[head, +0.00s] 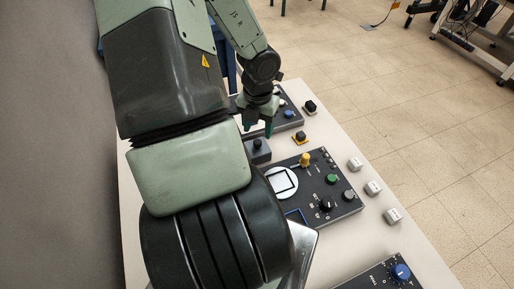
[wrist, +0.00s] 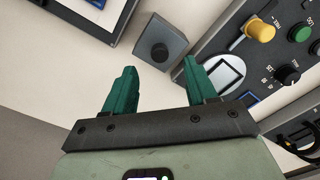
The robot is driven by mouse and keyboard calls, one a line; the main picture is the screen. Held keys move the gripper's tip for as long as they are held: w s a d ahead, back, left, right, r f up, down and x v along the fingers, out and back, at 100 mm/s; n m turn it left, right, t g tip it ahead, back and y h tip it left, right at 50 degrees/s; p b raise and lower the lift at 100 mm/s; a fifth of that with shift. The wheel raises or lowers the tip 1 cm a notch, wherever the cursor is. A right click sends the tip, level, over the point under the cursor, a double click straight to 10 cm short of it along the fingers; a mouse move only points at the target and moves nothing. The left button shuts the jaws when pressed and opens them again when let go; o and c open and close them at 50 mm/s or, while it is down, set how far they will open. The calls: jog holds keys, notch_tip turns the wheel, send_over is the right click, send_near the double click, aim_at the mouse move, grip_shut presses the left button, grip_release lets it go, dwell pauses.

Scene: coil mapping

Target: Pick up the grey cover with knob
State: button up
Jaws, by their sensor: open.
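The grey cover with a black knob (head: 257,154) sits on the pale table between two dark control panels, partly hidden by my arm in the head view. In the wrist view the grey cover (wrist: 166,49) is a square block with a round dark knob, lying just beyond my fingertips. My gripper (head: 257,130) points down near the cover. In the wrist view my gripper (wrist: 158,70) has its two green fingers apart with nothing between them. The cover looks apart from the fingers, but the exact height gap is hard to tell.
A control panel (head: 335,207) with a yellow knob (head: 305,159), a green button and a white plate stands right of the cover. Another panel (head: 288,118) lies behind.

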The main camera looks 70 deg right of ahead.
aim_at(258, 141)
notch_tip(258, 141, down, 5)
jog(key=shift+f, duration=0.1)
dwell(0.3)
grip_shut()
